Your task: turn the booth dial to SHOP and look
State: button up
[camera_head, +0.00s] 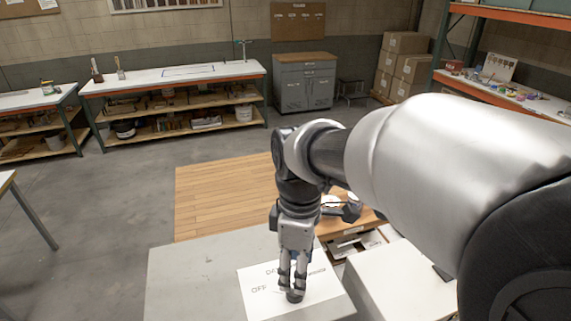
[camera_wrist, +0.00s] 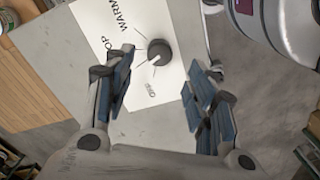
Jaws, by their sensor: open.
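The booth dial (camera_wrist: 159,52) is a round black knob on a white label plate (camera_wrist: 140,22) in the wrist view. The plate reads WARM, a partly covered word ending in "OP", and a small upside-down word near the fingers. A small pale mark shows on the knob, but I cannot tell for certain which label it points to. My gripper (camera_wrist: 163,88) is open, its two fingers apart with the dial beyond and between them. In the head view my gripper (camera_head: 292,277) points down over the plate (camera_head: 262,300), where "OFF" shows; the fingers partly hide the dial (camera_head: 295,296).
The plate lies on a grey surface (camera_head: 195,275). A white box-like top (camera_head: 400,285) stands to its right. A wooden floor mat (camera_head: 215,200) lies behind. Workbenches (camera_head: 170,76), a grey cabinet (camera_head: 305,85) and cardboard boxes (camera_head: 403,62) line the back. Open floor is at left.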

notch_tip(320, 180, down, 7)
dwell(0.3)
jog(key=shift+c, duration=0.5)
jog(key=c, duration=1)
